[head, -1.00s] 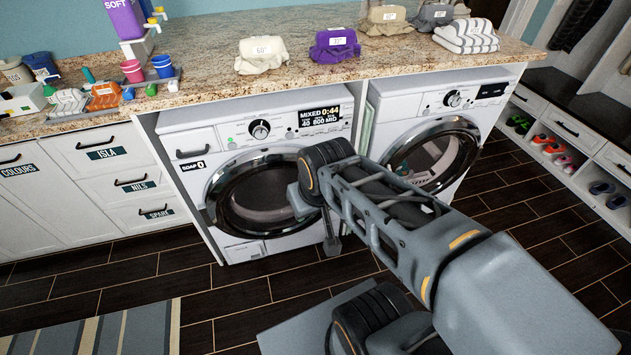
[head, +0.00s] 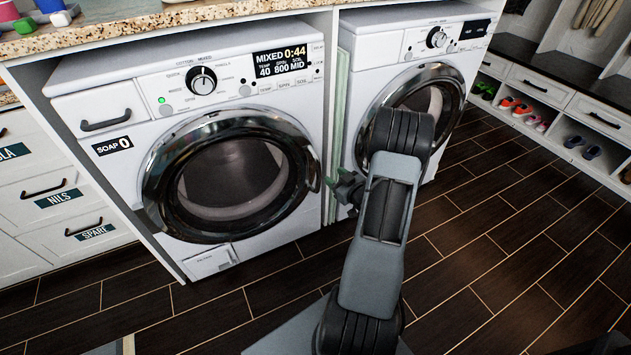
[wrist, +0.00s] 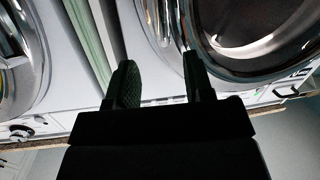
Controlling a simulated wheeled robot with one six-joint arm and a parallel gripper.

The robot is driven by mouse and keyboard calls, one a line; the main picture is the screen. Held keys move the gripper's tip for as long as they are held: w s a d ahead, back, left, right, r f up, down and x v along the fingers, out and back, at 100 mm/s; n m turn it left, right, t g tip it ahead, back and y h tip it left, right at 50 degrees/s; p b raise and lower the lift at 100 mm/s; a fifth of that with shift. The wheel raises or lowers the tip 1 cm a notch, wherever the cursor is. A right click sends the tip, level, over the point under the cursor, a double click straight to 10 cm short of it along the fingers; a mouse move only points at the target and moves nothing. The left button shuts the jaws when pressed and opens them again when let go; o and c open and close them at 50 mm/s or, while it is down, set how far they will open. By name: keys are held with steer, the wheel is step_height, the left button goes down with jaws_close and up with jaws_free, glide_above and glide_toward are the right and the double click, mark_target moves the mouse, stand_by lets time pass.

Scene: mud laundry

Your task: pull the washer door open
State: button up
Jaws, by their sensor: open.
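The washer (head: 110,165) with the "MIXED 0:44" display is the left of two white front loaders. Its round door (head: 235,180), with a chrome ring and dark glass, looks shut. In the head view my gripper (head: 338,186) is just right of this door, in front of the gap between the machines. The wrist view is upside down, so the washer door (wrist: 265,30) appears at the right. There my gripper (wrist: 160,78) is open, with nothing seen between its two fingers. The right finger overlaps the door's chrome rim; I cannot tell whether they touch.
A second machine (head: 375,60) with a similar round door stands at the right, partly hidden by my arm. A pale green panel edge (head: 336,110) shows between the machines. Labelled drawers (head: 50,190) are at left, a shoe shelf (head: 560,125) at right. The dark floor (head: 510,260) is clear.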

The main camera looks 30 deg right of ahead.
mark_target(320, 171)
step_height(320, 171, down, 4)
steer(key=s+t+y+b, duration=0.1)
steer(key=s, duration=0.1)
steer(key=shift+m+t, duration=0.3)
steer(key=w, duration=0.4)
steer(key=w+b, duration=0.1)
steer(key=w, duration=0.3)
steer(key=w+b, duration=0.1)
steer(key=w, duration=0.4)
steer(key=shift+w+a+r, duration=0.1)
steer(key=shift+a+r, duration=0.05)
steer(key=shift+a, duration=0.1)
steer(key=shift+c, duration=0.2)
jaws_close()
